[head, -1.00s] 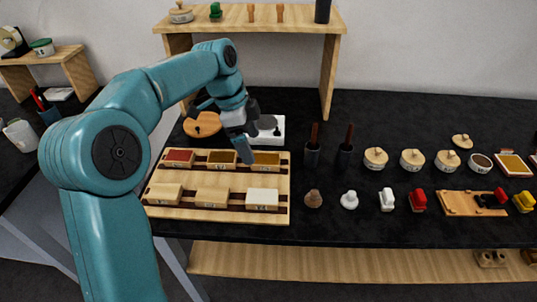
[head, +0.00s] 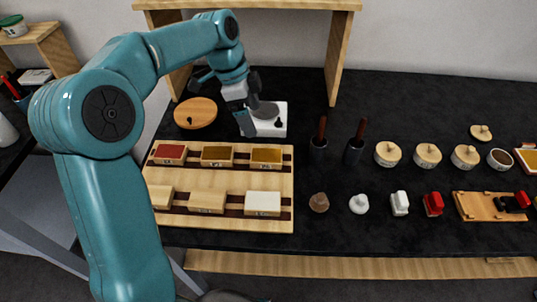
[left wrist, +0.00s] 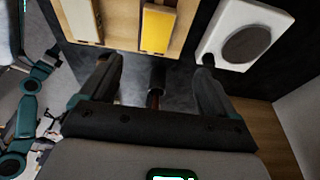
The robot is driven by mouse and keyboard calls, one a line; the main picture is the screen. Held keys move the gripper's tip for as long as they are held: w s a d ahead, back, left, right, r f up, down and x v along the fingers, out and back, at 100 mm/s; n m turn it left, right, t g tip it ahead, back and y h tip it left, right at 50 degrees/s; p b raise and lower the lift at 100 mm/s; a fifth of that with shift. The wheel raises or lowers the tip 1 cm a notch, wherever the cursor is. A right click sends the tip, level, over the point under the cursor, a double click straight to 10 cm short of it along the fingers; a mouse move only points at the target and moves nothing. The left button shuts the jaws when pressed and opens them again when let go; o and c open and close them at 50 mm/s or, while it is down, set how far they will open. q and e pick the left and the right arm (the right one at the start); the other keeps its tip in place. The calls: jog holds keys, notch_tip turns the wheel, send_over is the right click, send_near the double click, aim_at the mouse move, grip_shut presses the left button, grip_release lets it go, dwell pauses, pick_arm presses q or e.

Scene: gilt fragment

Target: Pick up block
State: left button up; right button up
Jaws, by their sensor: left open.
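A wooden rack (head: 222,226) holds blocks in two rows. The back row has a red-topped block (head: 171,153), a brown-topped block (head: 217,154) and an ochre-topped block (head: 266,157). The front row has two pale wooden blocks, one in the middle (head: 207,201), and a white-topped block (head: 263,203). My left gripper (head: 246,125) is beyond the back row, beside the white scale. In the left wrist view my left gripper (left wrist: 157,80) has its fingers spread, with no block between them. A yellow-topped block (left wrist: 158,30) lies beyond them there. My right gripper is not in view.
The white scale (head: 280,129) with a grey plate and a round wooden board (head: 195,113) stand behind the rack. Two dark cups with handles (head: 318,152) stand right of it. Stamps and lidded pots fill the right side. A wooden shelf (head: 250,5) stands at the back.

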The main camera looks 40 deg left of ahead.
pick_arm(q)
notch_tip(320, 180, down, 4)
jog(key=s, duration=0.1)
send_over(266, 155)
jog(key=a, duration=0.1)
jog(key=f, duration=0.4)
jog(key=shift+s+a+f, duration=0.15)
jog(key=shift+s+a, duration=0.05)
jog(key=shift+s, duration=0.05)
jog(key=shift+s+f, duration=0.4)
jog(key=shift+s, duration=0.05)
jog(key=x, duration=0.4)
jog(key=shift+w+d+f, duration=0.1)
jog(key=shift+w+d, duration=0.1)
jog(key=shift+w, duration=0.2)
jog(key=shift+f, duration=0.15)
jog(key=shift+s+a, duration=0.1)
jog(key=shift+s, duration=0.2)
jog(key=shift+w, duration=0.25)
jog(key=c, duration=1.2)
jog(key=shift+o, duration=0.2)
jog(key=shift+s, duration=0.1)
